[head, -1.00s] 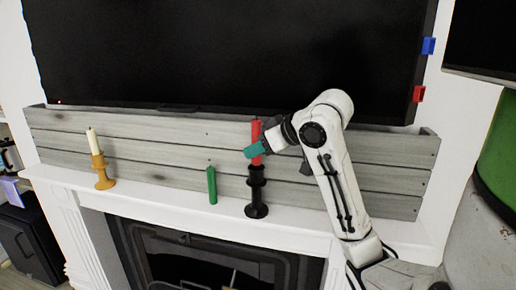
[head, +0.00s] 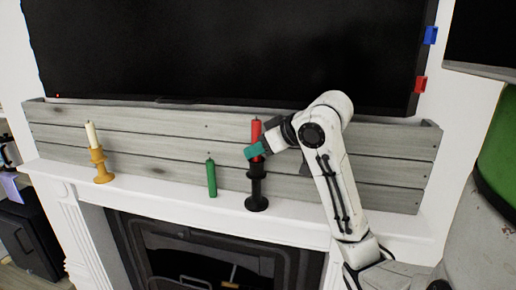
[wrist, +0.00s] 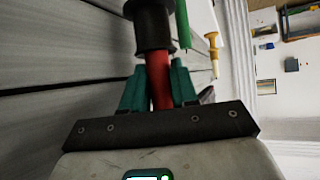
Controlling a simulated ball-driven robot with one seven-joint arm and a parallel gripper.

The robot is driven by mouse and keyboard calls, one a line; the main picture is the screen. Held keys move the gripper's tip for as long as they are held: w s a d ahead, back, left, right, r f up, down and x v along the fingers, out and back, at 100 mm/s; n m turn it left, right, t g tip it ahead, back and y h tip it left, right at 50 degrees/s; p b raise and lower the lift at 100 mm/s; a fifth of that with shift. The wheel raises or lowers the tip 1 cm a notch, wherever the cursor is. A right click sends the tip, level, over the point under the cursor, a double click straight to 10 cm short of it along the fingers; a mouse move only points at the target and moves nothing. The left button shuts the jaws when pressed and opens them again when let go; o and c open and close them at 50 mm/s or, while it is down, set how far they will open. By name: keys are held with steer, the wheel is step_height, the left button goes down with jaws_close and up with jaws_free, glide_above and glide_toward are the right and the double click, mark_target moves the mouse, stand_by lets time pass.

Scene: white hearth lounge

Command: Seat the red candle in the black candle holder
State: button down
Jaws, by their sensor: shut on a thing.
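The red candle (head: 256,130) stands upright above the black candle holder (head: 256,188) on the white mantel. My gripper (head: 258,151) is shut on the candle from the right, with its teal fingers around the lower part. In the wrist view the fingers (wrist: 159,87) flank the red candle (wrist: 161,92), whose lower end meets the cup of the black holder (wrist: 152,28). No gap shows between them. How deep the candle sits in the cup is hidden.
A green candle (head: 211,179) stands on the mantel (head: 150,198) left of the holder. Farther left is a cream candle (head: 92,135) in a yellow holder (head: 102,169). Grey planks (head: 150,150) and a black screen (head: 220,50) are close behind.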

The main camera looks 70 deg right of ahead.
steer(key=c, duration=0.8)
jaws_free()
steer(key=shift+f, duration=0.15)
steer(key=v, duration=1.1)
steer(key=shift+a, duration=0.1)
